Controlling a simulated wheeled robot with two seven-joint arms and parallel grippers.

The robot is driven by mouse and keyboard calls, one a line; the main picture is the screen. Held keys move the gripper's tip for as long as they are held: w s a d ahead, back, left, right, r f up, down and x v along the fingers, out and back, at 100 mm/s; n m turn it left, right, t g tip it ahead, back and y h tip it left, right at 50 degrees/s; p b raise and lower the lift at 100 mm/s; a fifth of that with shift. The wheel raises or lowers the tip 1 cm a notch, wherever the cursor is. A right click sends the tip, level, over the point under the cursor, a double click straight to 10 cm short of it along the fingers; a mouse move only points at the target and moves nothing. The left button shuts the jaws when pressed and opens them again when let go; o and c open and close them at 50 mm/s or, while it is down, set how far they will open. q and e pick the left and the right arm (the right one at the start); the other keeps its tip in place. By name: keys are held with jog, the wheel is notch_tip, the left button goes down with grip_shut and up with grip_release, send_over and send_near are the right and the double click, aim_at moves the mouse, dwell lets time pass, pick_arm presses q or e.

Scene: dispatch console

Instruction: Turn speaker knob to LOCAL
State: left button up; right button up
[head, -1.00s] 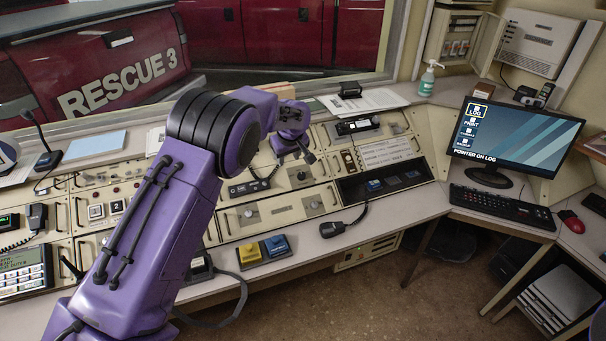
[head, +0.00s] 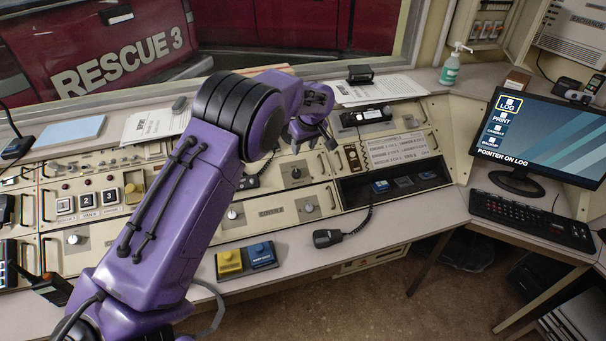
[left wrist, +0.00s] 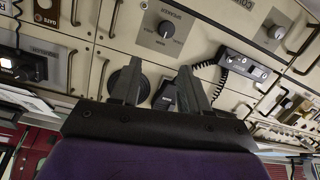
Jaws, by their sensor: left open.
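The speaker knob (left wrist: 167,29) is a round dark knob with a light pointer mark on a grey plate lettered SPEAKER, near the top of the left wrist view. I cannot read which setting it points to. In the head view, a dark knob on a grey plate (head: 296,172) below my gripper looks like the same one. My left gripper (head: 314,143) is open and empty above the console panel. In the left wrist view its fingers (left wrist: 158,70) are spread, apart from the speaker knob. My right gripper is not in view.
A corded handset (left wrist: 243,65) and a round black speaker (left wrist: 128,82) are near the fingers. Panel handles (head: 334,195) stick out around the knobs. A microphone (head: 328,238) lies on the front ledge beside yellow and blue buttons (head: 245,259). A monitor (head: 545,135) stands at right.

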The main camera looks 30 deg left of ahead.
aim_at(297, 173)
pick_arm(q)
jog(key=x, duration=0.4)
jog(key=s+x, duration=0.1)
jog(key=x, duration=0.9)
jog(key=shift+s+d+f+b, duration=0.15)
jog(key=shift+d+f+b, duration=0.15)
jog(key=shift+b, duration=0.1)
jog(key=c, duration=0.8)
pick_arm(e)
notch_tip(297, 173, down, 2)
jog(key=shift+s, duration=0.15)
